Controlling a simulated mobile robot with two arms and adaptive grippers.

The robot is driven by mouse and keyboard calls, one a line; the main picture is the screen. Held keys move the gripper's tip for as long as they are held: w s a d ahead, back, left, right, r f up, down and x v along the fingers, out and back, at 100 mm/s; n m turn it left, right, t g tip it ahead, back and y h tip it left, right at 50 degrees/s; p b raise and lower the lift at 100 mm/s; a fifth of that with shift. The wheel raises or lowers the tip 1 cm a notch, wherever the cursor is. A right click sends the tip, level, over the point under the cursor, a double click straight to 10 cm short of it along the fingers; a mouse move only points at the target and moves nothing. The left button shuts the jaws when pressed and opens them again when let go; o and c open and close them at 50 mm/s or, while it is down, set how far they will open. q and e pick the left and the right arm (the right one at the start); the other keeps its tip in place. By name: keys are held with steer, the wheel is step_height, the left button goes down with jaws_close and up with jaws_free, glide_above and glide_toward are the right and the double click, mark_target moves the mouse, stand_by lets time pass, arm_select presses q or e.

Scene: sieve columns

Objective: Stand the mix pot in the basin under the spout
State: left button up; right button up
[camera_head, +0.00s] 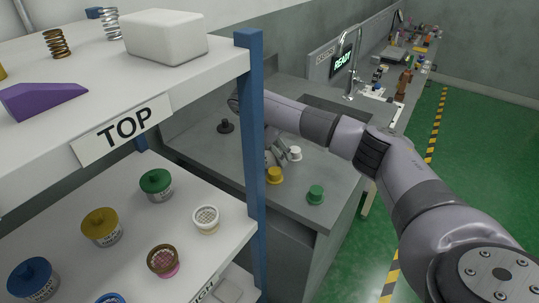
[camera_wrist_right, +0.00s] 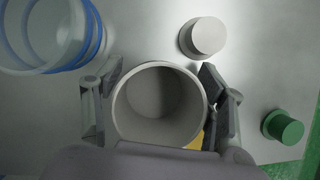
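In the right wrist view a pale grey, open-topped round pot (camera_wrist_right: 160,103), which I take to be the mix pot, looks empty. My right gripper (camera_wrist_right: 162,95) has one finger against each side of it and looks shut on it. In the head view my right gripper (camera_head: 272,156) is low over the grey bench, partly hidden by my arm and the blue post; the pot cannot be made out there. The spout (camera_head: 357,50) is a curved metal tap at the bench's far part, over the dark basin (camera_head: 337,107). My left gripper is not in view.
The bench (camera_head: 215,157) bears white (camera_head: 295,153), yellow (camera_head: 274,175), green (camera_head: 316,195) and black (camera_head: 225,127) knobs. A clear blue-ringed vessel (camera_wrist_right: 45,35) is beside the pot. A shelf post (camera_head: 252,130) and shelves with jars and sieves stand left. A READY display (camera_head: 342,61) is behind.

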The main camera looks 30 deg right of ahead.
steer(key=c, duration=1)
steer(key=shift+r, duration=0.1)
